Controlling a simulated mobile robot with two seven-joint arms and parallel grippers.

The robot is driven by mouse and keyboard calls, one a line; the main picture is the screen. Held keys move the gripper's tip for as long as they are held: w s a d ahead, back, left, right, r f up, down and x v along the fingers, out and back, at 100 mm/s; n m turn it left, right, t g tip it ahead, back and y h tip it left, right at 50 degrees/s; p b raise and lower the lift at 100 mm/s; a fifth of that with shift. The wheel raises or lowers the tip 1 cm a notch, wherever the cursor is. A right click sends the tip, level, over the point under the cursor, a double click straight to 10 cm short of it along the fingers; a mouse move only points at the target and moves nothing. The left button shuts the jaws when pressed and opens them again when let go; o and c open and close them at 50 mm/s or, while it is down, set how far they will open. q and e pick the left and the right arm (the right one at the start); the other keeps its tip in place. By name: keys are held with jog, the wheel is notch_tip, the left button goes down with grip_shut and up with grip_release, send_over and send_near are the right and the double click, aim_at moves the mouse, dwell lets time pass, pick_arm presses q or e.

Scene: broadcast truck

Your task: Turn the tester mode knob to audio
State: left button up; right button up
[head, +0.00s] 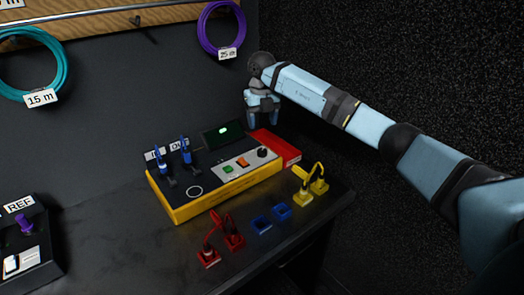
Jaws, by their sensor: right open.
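The tester (214,172) is a yellow and black box on the dark table, with a small screen (222,131) showing a green mark. The knob's setting and any labels are too small to read. My right gripper (262,117) is open above and behind the tester's right end, apart from the knob. My left gripper is out of view.
Blue plugs (186,155) stand on the tester's left part. A red box (277,146) sits against its right end. Red (232,234), blue (261,225) and yellow (319,185) connectors lie in front. A REF unit (30,240) stands left; coiled cables (66,62) hang behind.

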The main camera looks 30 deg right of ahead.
aim_at(262, 150)
notch_tip(262, 150, down, 11)
jog(key=shift+r+b, duration=0.1)
jog(key=shift+b, duration=0.4)
jog(key=c, duration=0.9)
